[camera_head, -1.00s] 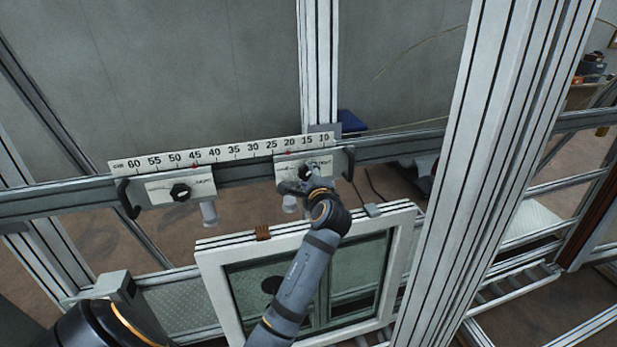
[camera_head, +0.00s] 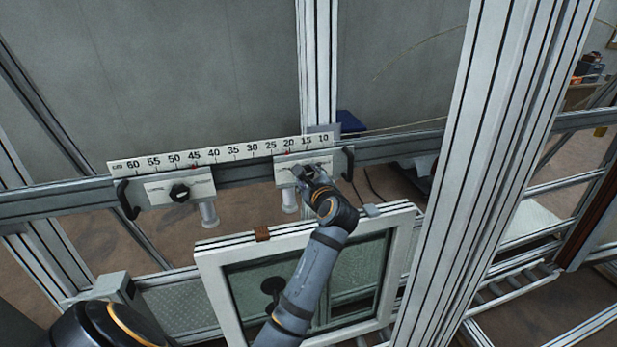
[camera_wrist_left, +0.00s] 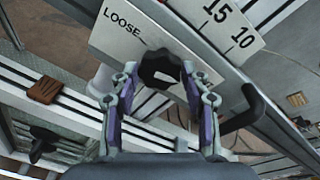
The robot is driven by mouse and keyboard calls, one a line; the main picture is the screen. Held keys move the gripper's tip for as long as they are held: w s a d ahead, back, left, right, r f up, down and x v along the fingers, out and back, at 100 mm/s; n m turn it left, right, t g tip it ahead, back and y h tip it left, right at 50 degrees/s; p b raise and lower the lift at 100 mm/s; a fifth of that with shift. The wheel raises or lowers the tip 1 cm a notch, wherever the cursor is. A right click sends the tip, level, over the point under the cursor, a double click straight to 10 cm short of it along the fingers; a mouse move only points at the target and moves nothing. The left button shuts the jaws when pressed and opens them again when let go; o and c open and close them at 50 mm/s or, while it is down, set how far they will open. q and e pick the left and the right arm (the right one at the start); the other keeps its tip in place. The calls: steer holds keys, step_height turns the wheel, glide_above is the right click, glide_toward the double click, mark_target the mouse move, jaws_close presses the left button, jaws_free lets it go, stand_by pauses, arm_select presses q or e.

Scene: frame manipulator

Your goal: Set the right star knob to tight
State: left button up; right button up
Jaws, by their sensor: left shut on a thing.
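The right star knob (camera_wrist_left: 160,68) is black with a pale mark and sits on the right white plate (camera_wrist_left: 112,38). The word LOOSE is printed left of it; no TIGHT label can be read in the wrist view. My left gripper (camera_wrist_left: 163,88) is shut on the knob, one finger on each side. In the head view my left gripper (camera_head: 306,174) covers most of that knob, in front of the right plate (camera_head: 287,176). My right gripper is not in view.
A left plate (camera_head: 160,187) carries another black star knob (camera_head: 180,192). A ruler (camera_head: 220,155) runs above both plates. Black handles (camera_head: 348,164) stand at the outer ends. A white-framed window (camera_head: 222,290) is below, and a thick upright post (camera_head: 470,170) stands to the right.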

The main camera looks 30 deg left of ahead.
arm_select(q)
steer(key=shift+r, duration=0.4)
steer(key=o, duration=1)
steer(key=shift+w+a+f, duration=0.1)
steer(key=shift+o, duration=0.8)
steer(key=shift+f, duration=0.2)
steer(key=shift+r, duration=0.25)
step_height(320, 180, up, 10)
steer(key=shift+f, duration=0.2)
